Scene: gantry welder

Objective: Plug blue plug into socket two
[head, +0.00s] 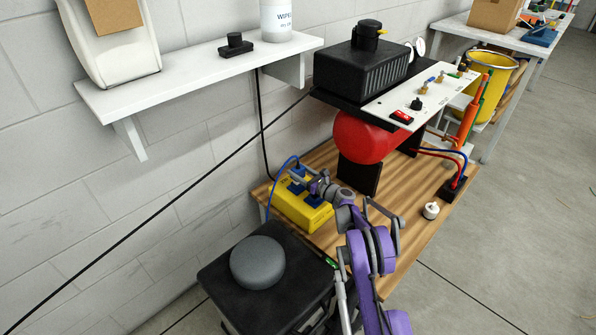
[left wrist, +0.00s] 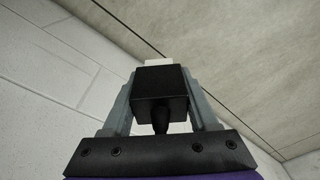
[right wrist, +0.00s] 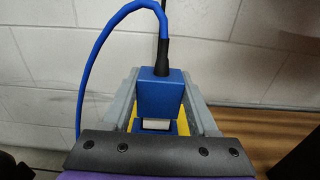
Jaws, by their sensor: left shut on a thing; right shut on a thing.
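The yellow socket box (head: 287,208) sits on the wooden bench with dark blue sockets on top. My right gripper (head: 312,181) is over the box, shut on the blue plug (right wrist: 160,95). The plug's blue cable (right wrist: 92,62) loops to the left. In the right wrist view a pale end shows below the plug, above a blue socket (right wrist: 151,131); I cannot tell whether it has entered it or which socket number this is. My left gripper (left wrist: 160,95), seen only in the left wrist view, is shut on a black plug-like block (left wrist: 162,88) with a white end.
A black stool or cart top with a round grey pad (head: 257,262) stands in front of the box. A red tank (head: 364,137) and a white control panel (head: 425,92) are behind to the right. A white knob-like piece (head: 431,210) lies on the bench.

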